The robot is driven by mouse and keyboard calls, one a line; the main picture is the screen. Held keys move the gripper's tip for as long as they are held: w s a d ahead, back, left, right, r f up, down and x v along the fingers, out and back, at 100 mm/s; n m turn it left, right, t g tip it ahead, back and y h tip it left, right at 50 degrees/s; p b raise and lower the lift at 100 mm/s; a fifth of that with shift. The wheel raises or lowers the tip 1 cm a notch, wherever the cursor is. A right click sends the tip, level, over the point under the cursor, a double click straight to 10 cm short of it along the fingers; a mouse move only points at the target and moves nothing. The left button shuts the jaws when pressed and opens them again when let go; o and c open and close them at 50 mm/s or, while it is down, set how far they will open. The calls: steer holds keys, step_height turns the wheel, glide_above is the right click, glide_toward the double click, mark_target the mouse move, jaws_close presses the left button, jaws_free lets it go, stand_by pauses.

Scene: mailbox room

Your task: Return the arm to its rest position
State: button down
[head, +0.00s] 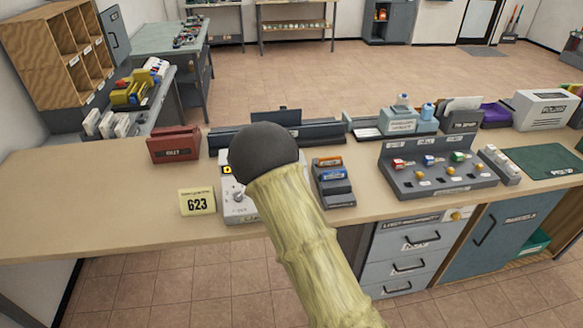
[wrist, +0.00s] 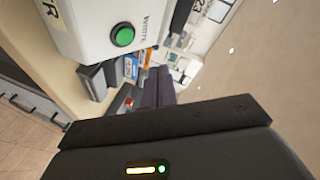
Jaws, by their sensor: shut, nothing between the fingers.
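My gripper (wrist: 158,78) shows in the wrist view as two dark fingers close together beyond the black wrist housing. It is shut and holds nothing. A white box with a green round button (wrist: 123,37) is close by, to the upper left of the fingers. In the head view my arm rises from the bottom, a pale bamboo-like link ending in a dark rounded joint, in front of the counter (head: 100,222). My gripper cannot be made out in the head view.
A white device (head: 236,204) is partly hidden behind my arm. A yellow 623 sign (head: 197,202), a red box (head: 174,144), a dark grey holder (head: 332,185) and a switch panel (head: 438,170) stand on the counter. The counter's left part is clear. Drawers (head: 405,243) are below.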

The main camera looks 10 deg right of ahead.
steer(key=s+r+n+g+y, duration=0.2)
steer(key=s+n+g, duration=0.4)
steer(key=s, duration=0.7)
steer(key=s+r+n+g+y, duration=0.2)
steer(key=s+r+n+g, duration=0.2)
steer(key=s+n, duration=0.5)
steer(key=s+g, duration=0.2)
steer(key=s, duration=0.3)
steer(key=shift+s+d+y, duration=0.3)
steer(key=shift+y, duration=0.1)
